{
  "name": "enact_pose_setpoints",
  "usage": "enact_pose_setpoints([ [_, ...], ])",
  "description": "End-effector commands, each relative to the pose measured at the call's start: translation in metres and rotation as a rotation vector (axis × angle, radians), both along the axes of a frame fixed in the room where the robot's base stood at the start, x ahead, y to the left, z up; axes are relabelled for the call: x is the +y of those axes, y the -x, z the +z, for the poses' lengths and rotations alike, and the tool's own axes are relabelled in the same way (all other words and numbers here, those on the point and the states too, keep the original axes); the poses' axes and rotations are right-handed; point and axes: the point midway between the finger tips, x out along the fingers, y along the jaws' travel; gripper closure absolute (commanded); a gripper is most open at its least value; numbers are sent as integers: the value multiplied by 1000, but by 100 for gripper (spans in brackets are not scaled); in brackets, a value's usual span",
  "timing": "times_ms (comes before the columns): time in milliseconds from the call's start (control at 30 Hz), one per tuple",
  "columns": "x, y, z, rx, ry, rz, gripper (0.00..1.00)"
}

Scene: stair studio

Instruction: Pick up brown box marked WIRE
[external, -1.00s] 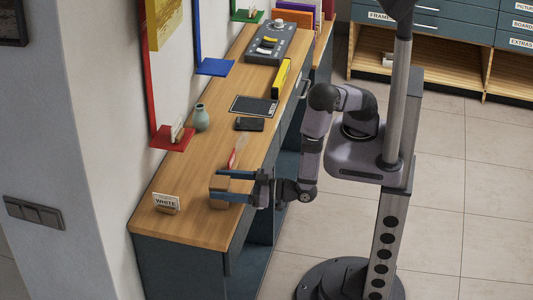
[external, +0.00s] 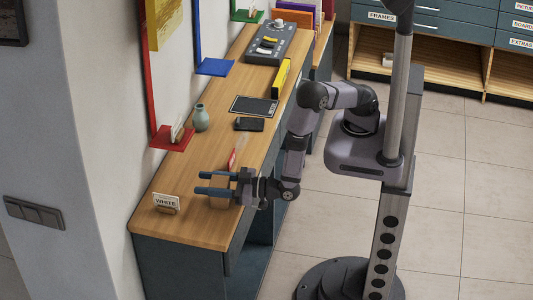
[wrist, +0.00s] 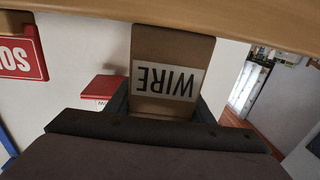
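The brown box marked WIRE (external: 219,203) stands near the front edge of the wooden counter, mostly hidden behind my gripper in the external view. In the wrist view the box (wrist: 172,47) is close ahead, its white label upside down and readable as WIRE. My gripper (external: 206,183) reaches left over the counter at the box, its two blue-grey fingers spread apart. In the wrist view parts of the fingers show at both sides of the box. Their contact with the box is not clear.
A card marked WHITE (external: 166,202) stands on the counter to the left. A red wall shelf (external: 172,138) juts out at the left.

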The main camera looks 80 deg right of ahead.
Motion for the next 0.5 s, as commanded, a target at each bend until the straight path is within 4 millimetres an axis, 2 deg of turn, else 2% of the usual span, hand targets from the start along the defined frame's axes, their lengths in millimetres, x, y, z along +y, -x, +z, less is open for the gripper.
enact_pose_setpoints([
  [300,0,0,2,-1,-1,0,76],
  [500,0,0,10,-2,-1,0,76],
])
